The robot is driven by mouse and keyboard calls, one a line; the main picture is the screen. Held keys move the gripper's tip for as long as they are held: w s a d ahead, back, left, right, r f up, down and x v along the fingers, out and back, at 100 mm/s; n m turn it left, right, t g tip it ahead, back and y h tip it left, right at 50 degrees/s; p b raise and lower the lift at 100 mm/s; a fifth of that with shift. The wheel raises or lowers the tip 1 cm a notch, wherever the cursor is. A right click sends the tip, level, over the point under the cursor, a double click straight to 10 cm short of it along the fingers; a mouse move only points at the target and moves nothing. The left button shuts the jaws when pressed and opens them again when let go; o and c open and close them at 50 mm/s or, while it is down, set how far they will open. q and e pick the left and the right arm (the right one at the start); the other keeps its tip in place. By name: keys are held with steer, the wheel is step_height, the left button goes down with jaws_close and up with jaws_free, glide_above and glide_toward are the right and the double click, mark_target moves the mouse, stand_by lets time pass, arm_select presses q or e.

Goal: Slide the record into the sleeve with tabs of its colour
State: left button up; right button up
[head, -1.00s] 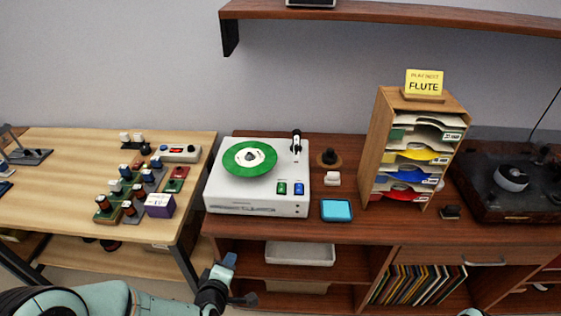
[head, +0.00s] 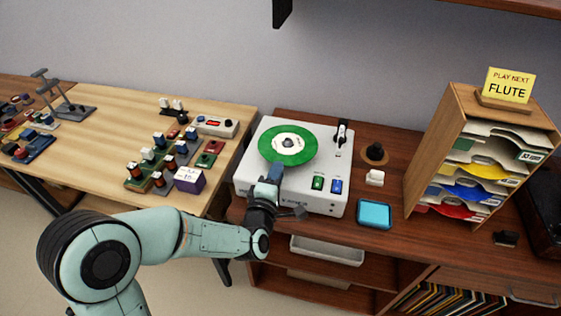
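A green record (head: 305,150) with a pale label lies flat on the white record player (head: 320,206). A wooden rack (head: 437,150) on the right holds sleeves in stacked slots. From the top down, their colours are green (head: 463,144), yellow (head: 488,171), blue (head: 466,192) and red (head: 455,211). My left gripper (head: 274,172) is at the record's near edge, over the front of the player. Its fingers are seen nearly end-on, so I cannot tell their opening or whether they touch the record. My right gripper is not in view.
A "PLAY NEXT FLUTE" sign (head: 508,86) stands on the rack. Small blocks stand on the left table (head: 100,110).

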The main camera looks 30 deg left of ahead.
arm_select(q)
steer(key=shift+b+x, duration=0.6)
steer(key=shift+x, duration=0.5)
steer(key=shift+w+a, duration=0.15)
steer(key=shift+w, duration=0.45)
jaws_close()
steer(key=shift+f+b, duration=0.1)
steer(key=shift+b, duration=0.2)
steer(key=shift+b, duration=0.3)
